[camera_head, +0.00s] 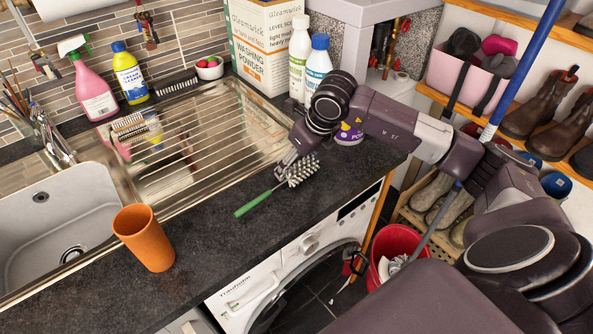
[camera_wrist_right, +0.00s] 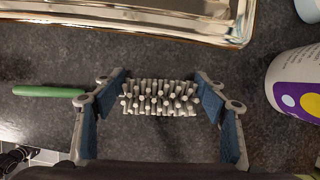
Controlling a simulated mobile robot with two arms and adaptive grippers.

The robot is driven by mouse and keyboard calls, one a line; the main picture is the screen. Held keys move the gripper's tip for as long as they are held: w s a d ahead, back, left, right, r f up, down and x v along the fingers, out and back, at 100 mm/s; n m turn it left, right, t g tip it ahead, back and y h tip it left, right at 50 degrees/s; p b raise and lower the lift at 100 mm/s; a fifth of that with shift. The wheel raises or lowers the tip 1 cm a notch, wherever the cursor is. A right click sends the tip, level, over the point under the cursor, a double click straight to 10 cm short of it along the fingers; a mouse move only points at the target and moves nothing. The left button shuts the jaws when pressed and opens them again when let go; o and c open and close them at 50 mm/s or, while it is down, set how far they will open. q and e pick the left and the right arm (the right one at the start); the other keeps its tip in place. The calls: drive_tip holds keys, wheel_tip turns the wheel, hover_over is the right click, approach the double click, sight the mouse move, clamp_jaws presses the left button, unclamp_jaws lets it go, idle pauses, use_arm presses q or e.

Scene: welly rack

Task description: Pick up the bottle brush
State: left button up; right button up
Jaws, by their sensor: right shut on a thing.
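The bottle brush has a green handle (camera_head: 258,202) and a grey bristle head (camera_head: 302,171). It is at the dark worktop beside the drainer, with its handle pointing to the lower left in the head view. My right gripper (camera_head: 289,165) is shut on the bristle head. In the right wrist view, the blue pads of my right gripper (camera_wrist_right: 161,96) are at both ends of the bristles (camera_wrist_right: 160,98), and the green handle (camera_wrist_right: 48,91) sticks out past the left finger. I cannot tell whether the brush is clear of the worktop. My left gripper is not in view.
An orange cup (camera_head: 144,238) stands on the worktop near the sink (camera_head: 35,215). A purple and white tub (camera_wrist_right: 298,85) stands right of the gripper. White bottles (camera_head: 317,68) and a washing powder box (camera_head: 262,45) stand behind. The metal drainer (camera_head: 215,130) is left of the brush.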

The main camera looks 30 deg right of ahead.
drive_tip(key=shift+r, duration=0.15)
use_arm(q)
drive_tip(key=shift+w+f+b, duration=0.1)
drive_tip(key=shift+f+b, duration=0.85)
use_arm(e)
wheel_tip(320, 180, up, 20)
